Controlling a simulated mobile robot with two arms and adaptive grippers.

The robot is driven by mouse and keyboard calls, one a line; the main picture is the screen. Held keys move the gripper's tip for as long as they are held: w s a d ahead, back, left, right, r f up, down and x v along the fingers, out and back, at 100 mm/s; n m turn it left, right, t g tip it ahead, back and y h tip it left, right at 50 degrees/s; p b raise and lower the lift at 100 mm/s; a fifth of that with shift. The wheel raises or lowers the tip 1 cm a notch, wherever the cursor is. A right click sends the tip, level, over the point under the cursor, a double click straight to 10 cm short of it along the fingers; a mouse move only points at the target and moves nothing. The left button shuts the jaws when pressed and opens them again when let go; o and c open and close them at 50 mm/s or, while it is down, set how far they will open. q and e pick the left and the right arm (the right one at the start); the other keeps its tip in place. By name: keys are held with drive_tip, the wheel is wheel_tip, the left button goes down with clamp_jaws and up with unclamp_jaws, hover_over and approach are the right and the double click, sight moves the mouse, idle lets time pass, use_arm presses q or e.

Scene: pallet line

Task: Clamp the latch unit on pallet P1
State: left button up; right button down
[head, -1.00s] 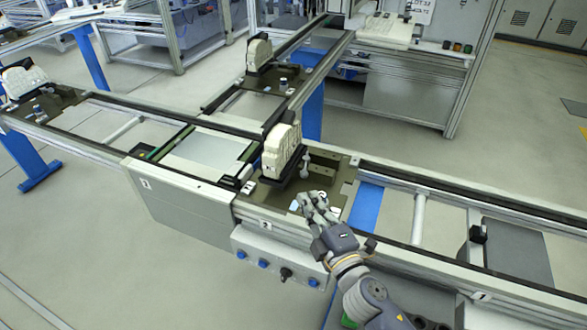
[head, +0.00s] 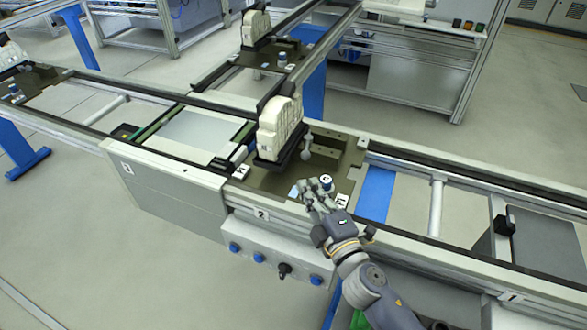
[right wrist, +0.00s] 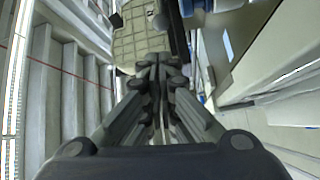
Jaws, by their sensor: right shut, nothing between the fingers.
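The latch unit (head: 280,127) is a tall cream block on a black base, upright on a dark olive pallet (head: 262,183) at the stop marked 2. A grey lever with a ball end (head: 307,141) stands at its right side; I cannot tell whether it presses on the unit. A small round part with a white top (head: 326,181) is on the pallet's near right part. My right gripper (head: 312,190) is shut and empty over the pallet's near edge, apart from the unit. The right wrist view shows the cream unit (right wrist: 145,38) beyond the fingertips. My left gripper is out of view.
Rails run left and right of the pallet, and a branch leads back to another pallet with a cream unit (head: 256,25). A panel with blue buttons and a black knob (head: 284,270) hangs below the near rail.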

drive_tip(key=shift+w+a+f, duration=0.1)
drive_tip(key=shift+w+f, duration=0.05)
drive_tip(key=shift+w, duration=0.1)
drive_tip(key=p+x, duration=0.1)
drive_tip(key=x, duration=0.8)
drive_tip(key=shift+w+a+f, duration=0.1)
drive_tip(key=shift+w+a, duration=0.05)
drive_tip(key=shift+d+p, duration=0.2)
drive_tip(key=shift+p, duration=0.1)
drive_tip(key=shift+d+n+g+y, duration=0.25)
drive_tip(key=shift+n+g+y, duration=0.05)
drive_tip(key=shift+n+y, duration=0.1)
